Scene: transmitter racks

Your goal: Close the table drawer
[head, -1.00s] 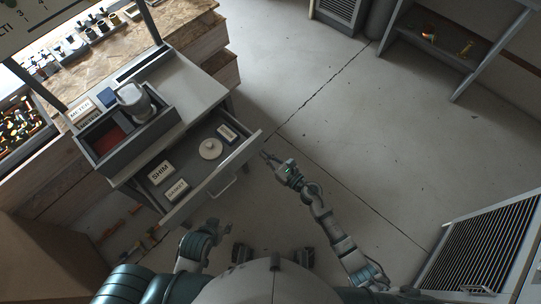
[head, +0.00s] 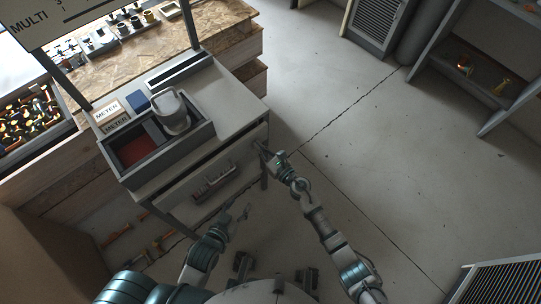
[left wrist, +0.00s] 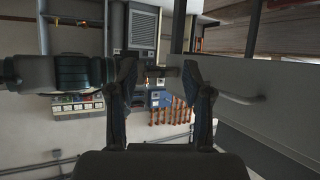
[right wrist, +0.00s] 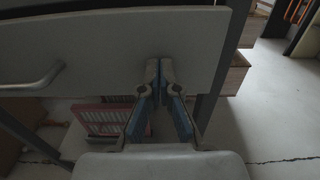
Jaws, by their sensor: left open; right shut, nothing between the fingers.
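The table drawer (head: 228,168) shows its pale front panel and bar handle (head: 215,183) below the tabletop. The panel is close to the table body with a dark gap along its top; I cannot tell if it is fully flush. My right gripper (head: 263,148) is shut and empty at the right end of the panel. In the right wrist view its fingertips (right wrist: 160,65) are at the drawer front (right wrist: 110,45), apparently touching. My left gripper (head: 245,210) is open and empty, in front of and below the panel. Its fingers (left wrist: 160,75) show apart in the left wrist view.
On the table (head: 240,100) stand a grey bin (head: 185,148) with a red-bottomed compartment, a light grey cup-like object (head: 170,112) and boxes marked METER (head: 108,113). A wooden workbench (head: 225,20) adjoins behind. The floor (head: 370,170) to the right is clear.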

